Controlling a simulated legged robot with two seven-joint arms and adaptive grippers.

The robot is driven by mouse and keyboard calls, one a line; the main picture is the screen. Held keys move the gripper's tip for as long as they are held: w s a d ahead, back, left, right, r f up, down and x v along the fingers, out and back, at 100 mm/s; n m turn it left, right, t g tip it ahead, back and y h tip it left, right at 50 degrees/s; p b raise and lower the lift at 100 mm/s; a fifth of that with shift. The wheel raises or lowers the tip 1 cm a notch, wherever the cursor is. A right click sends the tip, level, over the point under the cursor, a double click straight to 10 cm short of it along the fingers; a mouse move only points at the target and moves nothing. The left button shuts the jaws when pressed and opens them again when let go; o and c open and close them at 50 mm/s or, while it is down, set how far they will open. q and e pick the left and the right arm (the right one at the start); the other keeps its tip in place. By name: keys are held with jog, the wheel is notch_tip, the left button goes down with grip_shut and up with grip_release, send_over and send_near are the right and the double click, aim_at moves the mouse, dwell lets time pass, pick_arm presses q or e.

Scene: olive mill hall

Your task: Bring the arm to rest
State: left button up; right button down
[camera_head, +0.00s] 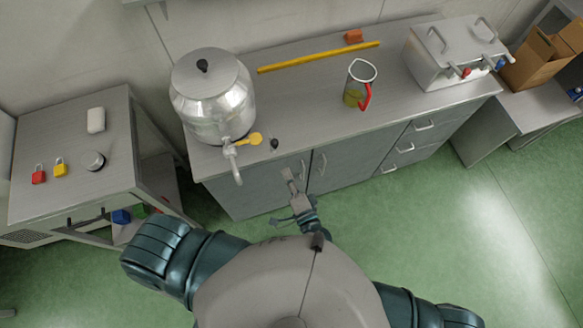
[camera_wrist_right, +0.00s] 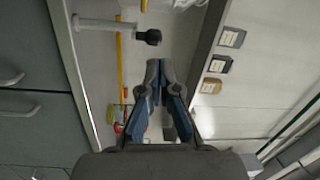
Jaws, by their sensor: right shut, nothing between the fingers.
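My right gripper (camera_head: 288,177) shows in the head view in front of the grey cabinet doors, below the counter's front edge. Its narrow fingers point up and a little left in the picture. In the right wrist view my right gripper (camera_wrist_right: 160,68) has its fingertips together, with nothing between them. My left gripper is not in view.
The steel counter (camera_head: 300,118) carries a steel urn (camera_head: 213,95) with a tap, a jug (camera_head: 359,85) with a red handle, a yellow bar (camera_head: 318,57) and a steel tank (camera_head: 455,52). A side table (camera_head: 70,195) holds two padlocks. Green floor lies right.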

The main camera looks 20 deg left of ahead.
jog(key=s+d+f+n+g+h, duration=0.2)
jog(key=d+f, duration=0.3)
jog(key=f, duration=0.7)
jog(key=s+d+f+n+g+h+b, duration=0.1)
jog(key=d+f+n+g+h, duration=0.3)
jog(key=f, duration=0.9)
jog(key=s+d+f+h, duration=0.1)
jog(key=s+d+f, duration=0.1)
jog(key=d+f, duration=0.75)
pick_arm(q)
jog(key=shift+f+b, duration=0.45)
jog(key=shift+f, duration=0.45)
pick_arm(e)
jog(key=s+d+f+n+g+h, duration=0.2)
jog(key=s+d+f+g, duration=0.1)
jog(key=s+d+f, duration=0.6)
jog(key=s+d+f+n+g+h, duration=0.2)
jog(key=s+d+f, duration=0.7)
jog(key=s, duration=0.7)
notch_tip(320, 180, down, 3)
jog(key=shift+d+r+g+h, duration=0.25)
jog(key=shift+g+h, duration=0.45)
jog(key=shift+g, duration=0.4)
